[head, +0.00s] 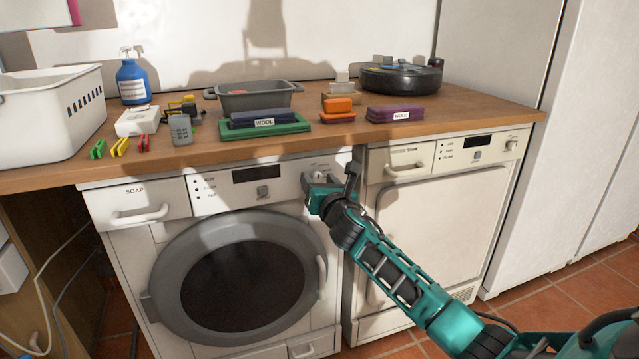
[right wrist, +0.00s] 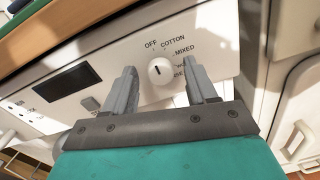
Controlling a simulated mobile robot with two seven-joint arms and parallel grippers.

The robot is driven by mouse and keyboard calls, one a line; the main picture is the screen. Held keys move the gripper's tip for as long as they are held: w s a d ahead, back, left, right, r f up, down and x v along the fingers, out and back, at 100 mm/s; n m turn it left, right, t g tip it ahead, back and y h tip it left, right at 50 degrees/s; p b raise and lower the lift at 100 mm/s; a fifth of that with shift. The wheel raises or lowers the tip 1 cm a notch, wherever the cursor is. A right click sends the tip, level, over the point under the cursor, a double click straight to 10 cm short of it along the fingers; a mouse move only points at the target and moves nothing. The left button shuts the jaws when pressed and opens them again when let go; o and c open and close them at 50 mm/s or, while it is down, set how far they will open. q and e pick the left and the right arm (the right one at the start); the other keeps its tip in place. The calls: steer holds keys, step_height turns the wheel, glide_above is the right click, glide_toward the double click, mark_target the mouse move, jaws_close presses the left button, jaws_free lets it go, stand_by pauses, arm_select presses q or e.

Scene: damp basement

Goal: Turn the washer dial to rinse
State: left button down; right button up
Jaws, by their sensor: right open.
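The washer (head: 148,232) stands on the left under the counter, its round door shut. Its white dial (right wrist: 160,71) shows in the right wrist view, with a short dark mark that seems to point up toward OFF; the exact angle is hard to tell. The labels OFF, COTTON and MIXED are readable around it. Lower labels, one ending in "SE", are partly hidden behind the right-hand finger. My right gripper (right wrist: 163,80) is open, one finger on each side of the dial, with visible gaps to it. In the head view the gripper (head: 328,184) is at the washer panel's right end.
A second machine (head: 440,215) with its own panel stands to the right. The wooden counter (head: 330,146) above holds a white basket (head: 50,120), a blue bottle (head: 132,82), a grey tub (head: 254,98), folded cloths and a dark round object (head: 400,78). Its front edge lies just above the gripper.

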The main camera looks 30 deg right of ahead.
steer(key=shift+c, duration=0.5)
steer(key=c, duration=1)
steer(key=shift+o, duration=0.2)
